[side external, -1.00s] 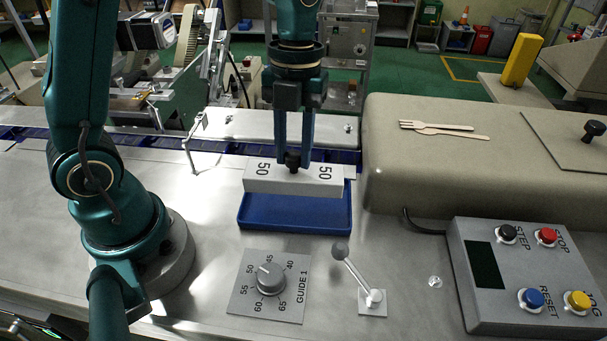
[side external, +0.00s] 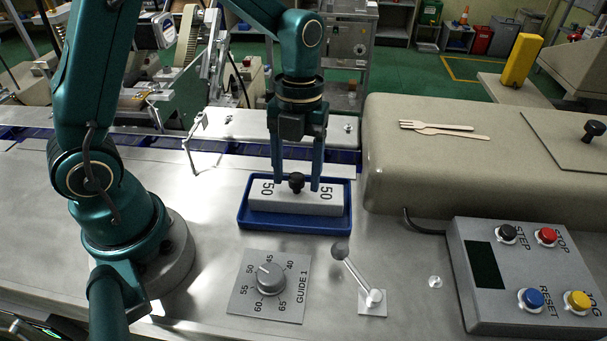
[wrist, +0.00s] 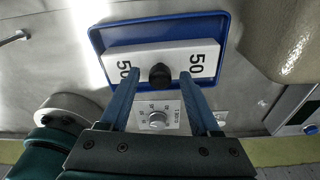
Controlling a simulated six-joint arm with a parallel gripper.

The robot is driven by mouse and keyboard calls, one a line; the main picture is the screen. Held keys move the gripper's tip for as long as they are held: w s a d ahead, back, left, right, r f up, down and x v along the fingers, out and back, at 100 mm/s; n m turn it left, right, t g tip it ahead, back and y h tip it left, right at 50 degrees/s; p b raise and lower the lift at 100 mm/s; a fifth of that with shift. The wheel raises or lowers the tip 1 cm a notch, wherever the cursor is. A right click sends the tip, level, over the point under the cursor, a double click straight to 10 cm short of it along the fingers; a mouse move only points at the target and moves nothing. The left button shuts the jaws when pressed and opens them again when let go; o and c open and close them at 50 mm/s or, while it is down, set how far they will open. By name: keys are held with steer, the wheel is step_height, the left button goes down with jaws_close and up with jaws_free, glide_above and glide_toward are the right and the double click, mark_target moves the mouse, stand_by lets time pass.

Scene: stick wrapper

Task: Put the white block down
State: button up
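The white block (side external: 322,203) has "50" printed at both ends and a black knob (side external: 296,182) on top. It sits inside the blue tray (side external: 244,217), within its rim. In the wrist view the white block (wrist: 180,50) lies across the blue tray (wrist: 97,38), with the black knob (wrist: 160,76) at its middle. My gripper (side external: 297,186) is just above the block, its fingers spread wide on either side of the knob. In the wrist view the fingers of my gripper (wrist: 160,73) stand apart with gaps to the knob.
A dial plate marked GUIDE 1 (side external: 269,286) and a lever with a grey ball (side external: 358,279) stand in front of the tray. A button panel (side external: 525,275) is at right. A beige housing (side external: 450,175) carries wooden cutlery (side external: 440,128). Bare metal lies left of the tray.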

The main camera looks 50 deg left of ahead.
steer(key=shift+r, duration=0.15)
step_height(320, 180, up, 12)
steer(key=w, duration=0.1)
steer(key=s+f+n+t, duration=0.1)
steer(key=s+n+t, duration=0.2)
steer(key=n, duration=1.1)
steer(key=s+a+n+t, duration=0.1)
steer(key=s+n+t, duration=0.2)
steer(key=s+n, duration=0.4)
steer(key=n, duration=0.7)
steer(key=shift+s+f+n+t+y, duration=0.3)
steer(key=shift+f+n+t+y, duration=0.05)
steer(key=shift+n+t+y, duration=0.05)
